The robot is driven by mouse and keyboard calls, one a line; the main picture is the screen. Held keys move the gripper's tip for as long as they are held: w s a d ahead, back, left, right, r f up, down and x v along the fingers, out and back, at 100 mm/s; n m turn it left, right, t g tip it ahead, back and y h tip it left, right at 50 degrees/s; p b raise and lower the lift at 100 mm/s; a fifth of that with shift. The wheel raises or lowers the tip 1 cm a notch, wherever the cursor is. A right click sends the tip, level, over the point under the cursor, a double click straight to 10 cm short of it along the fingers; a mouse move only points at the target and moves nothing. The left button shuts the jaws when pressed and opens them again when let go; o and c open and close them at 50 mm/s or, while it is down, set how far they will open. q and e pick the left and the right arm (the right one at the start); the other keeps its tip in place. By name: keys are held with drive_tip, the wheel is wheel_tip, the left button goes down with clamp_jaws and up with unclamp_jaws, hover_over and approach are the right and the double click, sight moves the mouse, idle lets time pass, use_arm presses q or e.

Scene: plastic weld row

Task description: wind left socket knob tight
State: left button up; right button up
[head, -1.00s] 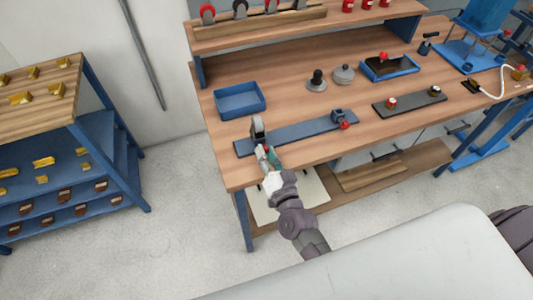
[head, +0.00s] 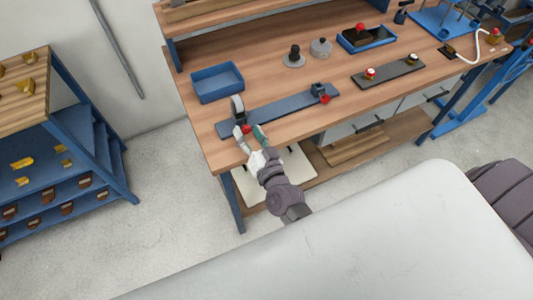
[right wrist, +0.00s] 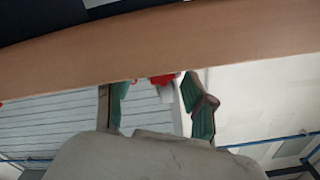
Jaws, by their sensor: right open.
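A long blue-grey plate (head: 282,111) lies along the front of the workbench. At its left end is an upright grey socket piece (head: 238,106) with a red knob (head: 247,129) on its front side. At its right end is a second socket (head: 318,88) with its own red knob (head: 325,99). My right gripper (head: 250,135) is open, with its two green-lined fingers apart on either side of the left knob. In the right wrist view the red knob (right wrist: 162,79) shows between the spread fingers (right wrist: 157,104), with a gap on both sides. My left gripper is not in view.
A blue tray (head: 217,83) stands behind the left socket. The bench's front edge (right wrist: 60,68) runs close in front of the right gripper. A blue shelf rack (head: 110,165) stands left.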

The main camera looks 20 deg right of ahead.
drive_tip(key=n+b, duration=0.1)
drive_tip(key=n, duration=0.2)
drive_tip(key=shift+f, duration=0.15)
drive_tip(key=n+b, duration=0.1)
drive_tip(key=n, duration=0.3)
drive_tip(key=shift+n+b, duration=0.4)
drive_tip(key=s, duration=1.4)
drive_tip(key=s+a+f+g+y+p, duration=0.1)
drive_tip(key=s+f+g, duration=0.2)
drive_tip(key=f, duration=0.9)
drive_tip(key=s+a+f+g, duration=0.1)
drive_tip(key=s+f+g, duration=0.2)
drive_tip(key=f, duration=0.9)
drive_tip(key=shift+f+n+g+y+p, duration=0.15)
drive_tip(key=shift+n+g+y+p, duration=0.25)
drive_tip(key=shift+g, duration=0.2)
